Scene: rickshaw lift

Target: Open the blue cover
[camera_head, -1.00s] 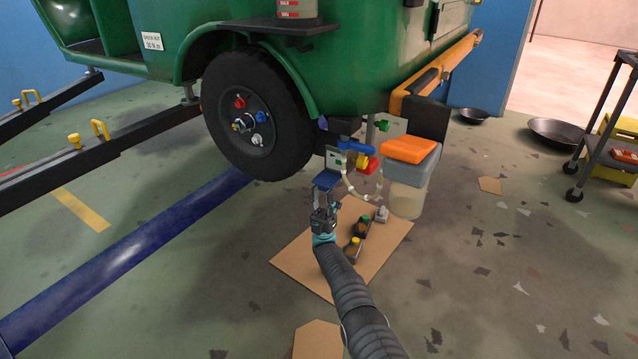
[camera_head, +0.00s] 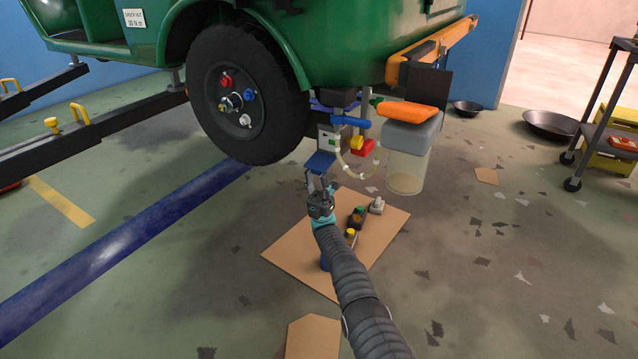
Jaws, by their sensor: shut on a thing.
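The blue cover (camera_head: 320,162) is a small flat blue flap low under the green vehicle, just right of the wheel, at the front of a small grey box (camera_head: 327,140). It sticks out from the box at a tilt. My gripper (camera_head: 317,176) reaches up from below, and its fingers are shut on the cover's lower front edge. The fingertips partly hide that edge, and the inside of the box is too small to make out.
A blue lever (camera_head: 350,122), a yellow knob (camera_head: 356,142) and a clear container (camera_head: 406,172) with an orange top are close at right. The black wheel (camera_head: 243,95) is close at left. Small bottles (camera_head: 357,217) stand on cardboard (camera_head: 300,255) below my gripper.

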